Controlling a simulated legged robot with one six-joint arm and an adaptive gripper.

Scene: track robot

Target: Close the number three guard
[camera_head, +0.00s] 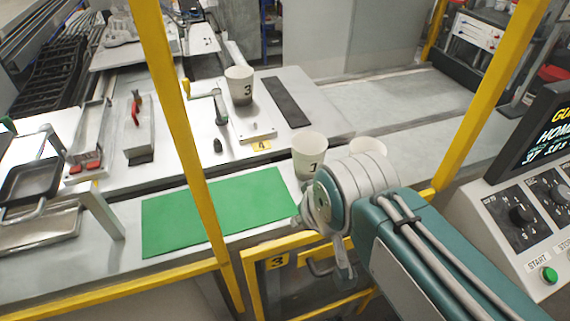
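The number three guard (252,281) is a yellow-framed panel low in the middle of the head view, with a black 3 on a yellow plate (278,261). A grey handle (320,267) shows on it, partly behind my gripper. The guard sits below the bench edge, and the space above it between the yellow posts is unblocked. My gripper (322,246) is in front of the guard's upper edge, near the handle. Its fingers look spread, with nothing seen between them. I cannot tell whether it touches the handle. My arm hides the guard's right part.
Yellow posts (178,110) flank the opening. On the bench are a green mat (215,212), a cup marked 1 (309,155), a cup marked 3 (239,85) and a crank (215,100). A control console (545,215) stands at the right.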

